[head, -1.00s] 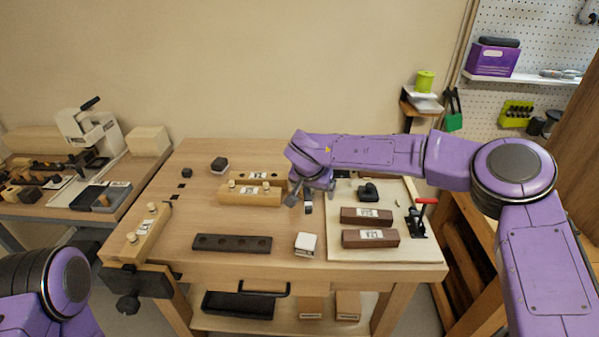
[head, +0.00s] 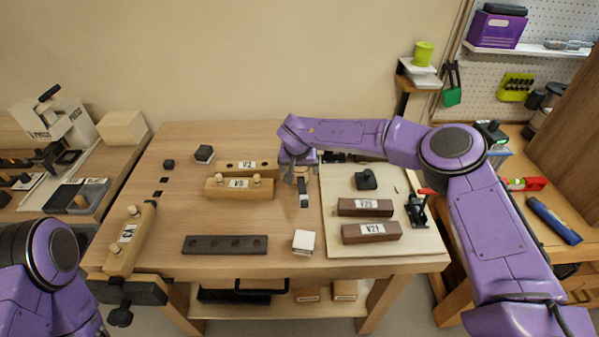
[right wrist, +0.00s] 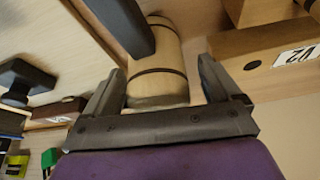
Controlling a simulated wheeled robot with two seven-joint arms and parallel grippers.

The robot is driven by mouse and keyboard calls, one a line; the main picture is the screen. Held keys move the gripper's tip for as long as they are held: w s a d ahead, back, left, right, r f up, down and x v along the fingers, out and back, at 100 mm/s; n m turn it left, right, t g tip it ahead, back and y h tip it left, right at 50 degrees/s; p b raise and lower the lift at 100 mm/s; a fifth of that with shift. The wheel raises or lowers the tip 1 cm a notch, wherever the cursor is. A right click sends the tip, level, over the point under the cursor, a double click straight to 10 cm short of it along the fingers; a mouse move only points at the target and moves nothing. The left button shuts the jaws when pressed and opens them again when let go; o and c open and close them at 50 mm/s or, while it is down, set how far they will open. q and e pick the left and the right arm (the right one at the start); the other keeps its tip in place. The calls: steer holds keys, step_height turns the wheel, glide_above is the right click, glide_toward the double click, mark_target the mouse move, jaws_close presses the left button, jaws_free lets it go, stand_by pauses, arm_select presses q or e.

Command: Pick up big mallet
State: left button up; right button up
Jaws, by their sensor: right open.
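In the right wrist view a pale wooden cylinder with dark bands (right wrist: 165,88), which looks like the big mallet's head, lies between the fingers of my right gripper (right wrist: 160,72). A dark bar (right wrist: 122,22) crosses its upper left; I cannot tell for sure that it is the handle. In the head view my right gripper (head: 296,172) is low over the bench, just left of the pale board, and hides most of the mallet. A short dark bar with a light end (head: 304,193) shows beside it. The right gripper is open. My left gripper is out of the picture.
The V2 block (head: 263,169) and another pegged wooden block (head: 225,189) stand close left of the right gripper. Blocks V25 (head: 365,207) and V21 (head: 371,232) and a red-handled clamp (head: 418,208) are on the pale board (head: 340,247). A white cube (head: 303,242) lies in front.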

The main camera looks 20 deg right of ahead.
steer(key=shift+w+d+f, duration=0.1)
steer(key=shift+f, duration=0.25)
steer(key=shift+s+r, duration=0.1)
steer(key=shift+s, duration=0.1)
steer(key=shift+c, duration=1.3)
steer(key=shift+w, duration=0.1)
steer(key=c, duration=0.9)
